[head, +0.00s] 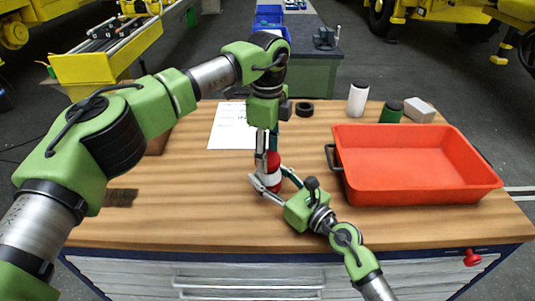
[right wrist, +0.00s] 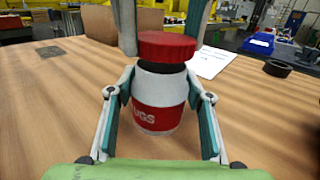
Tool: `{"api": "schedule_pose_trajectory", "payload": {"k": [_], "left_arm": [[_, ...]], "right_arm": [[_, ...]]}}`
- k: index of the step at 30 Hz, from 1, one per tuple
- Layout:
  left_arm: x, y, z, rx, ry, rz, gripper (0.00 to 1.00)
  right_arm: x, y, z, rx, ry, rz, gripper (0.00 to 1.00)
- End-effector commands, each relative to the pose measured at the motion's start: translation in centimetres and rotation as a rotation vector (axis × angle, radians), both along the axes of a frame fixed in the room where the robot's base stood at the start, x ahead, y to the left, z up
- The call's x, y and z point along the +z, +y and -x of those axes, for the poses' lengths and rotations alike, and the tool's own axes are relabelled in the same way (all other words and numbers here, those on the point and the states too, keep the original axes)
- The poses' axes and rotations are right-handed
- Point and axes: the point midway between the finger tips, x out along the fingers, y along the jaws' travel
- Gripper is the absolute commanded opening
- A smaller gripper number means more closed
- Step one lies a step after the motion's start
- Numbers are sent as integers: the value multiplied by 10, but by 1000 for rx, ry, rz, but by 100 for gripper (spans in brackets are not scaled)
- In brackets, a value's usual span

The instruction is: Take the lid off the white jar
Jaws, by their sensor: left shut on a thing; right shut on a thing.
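The white jar (head: 271,181) with a red label stands upright on the wooden table; it also shows in the right wrist view (right wrist: 157,92). Its red lid (right wrist: 166,46) sits above the jar mouth, shifted slightly to the right, with a dark gap under its right side. The lid also shows in the head view (head: 273,159). My left gripper (head: 268,150) comes down from above and is shut on the lid, one finger on each side. My right gripper (right wrist: 158,88) is shut around the jar's body from the front.
A red tray (head: 348,192) stands at the right. Behind it are a white bottle (head: 357,100), a green can (head: 391,112) and a white box (head: 419,110). A black ring (head: 304,109) and a paper sheet (head: 228,131) lie at the back. The table's front left is mostly clear.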

Motion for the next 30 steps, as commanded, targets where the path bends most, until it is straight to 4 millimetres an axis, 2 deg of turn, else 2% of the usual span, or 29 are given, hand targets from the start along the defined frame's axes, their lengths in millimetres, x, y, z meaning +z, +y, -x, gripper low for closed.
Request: {"api": "schedule_pose_trajectory", "payload": {"k": [5,12,19,20,22,30], "left_arm": [[9,0,-1,0,-2,1,18],[37,-1,0,-1,-1,0,18],[40,0,0,-1,1,0,18],[40,0,0,-1,1,0,18],[40,0,0,-1,1,0,18],[40,0,0,0,1,0,18]], "right_arm": [[0,0,0,0,1,1,0],[0,0,0,0,1,1,0],[0,0,0,0,0,0,0],[0,0,0,0,0,0,49],[0,0,0,0,0,0,66],[0,0,0,0,0,0,66]]}}
